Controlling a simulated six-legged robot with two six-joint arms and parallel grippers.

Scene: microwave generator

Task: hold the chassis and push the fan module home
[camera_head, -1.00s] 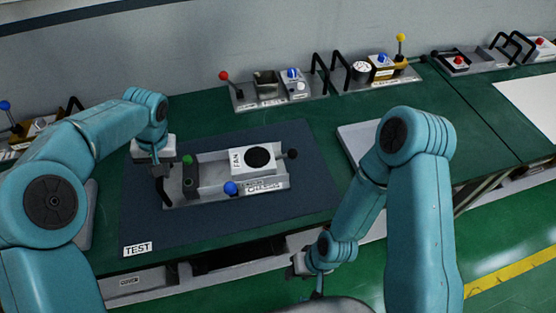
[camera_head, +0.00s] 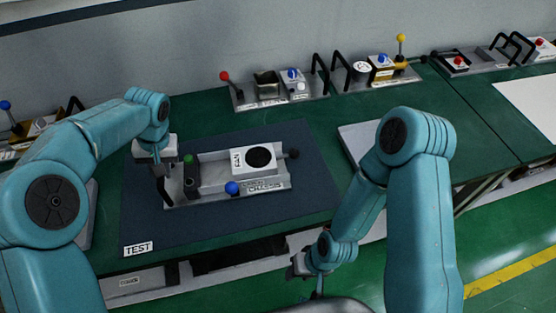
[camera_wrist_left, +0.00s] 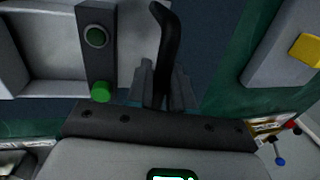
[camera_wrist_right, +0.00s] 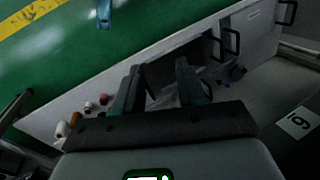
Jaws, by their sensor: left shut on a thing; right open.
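The grey chassis (camera_head: 212,194) lies on the dark TEST mat, its label facing front. The white fan module (camera_head: 240,164), with a black round fan opening, sits toward the chassis's right end; whether it is fully seated I cannot tell. A black knob (camera_head: 293,154) is at its right. My left gripper (camera_head: 158,170) is shut on the black handle at the chassis's left end; the left wrist view shows the handle (camera_wrist_left: 164,40) between the fingers (camera_wrist_left: 163,88). My right gripper (camera_wrist_right: 158,85) is open and empty, low in front of the bench, away from the chassis.
A black block with a green knob (camera_head: 188,160) stands in the chassis's left part, and a blue ball knob (camera_head: 232,188) is at its front. Several other units line the wall, including one with a red-knobbed lever (camera_head: 224,76). The mat (camera_head: 300,200) right of the chassis is clear.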

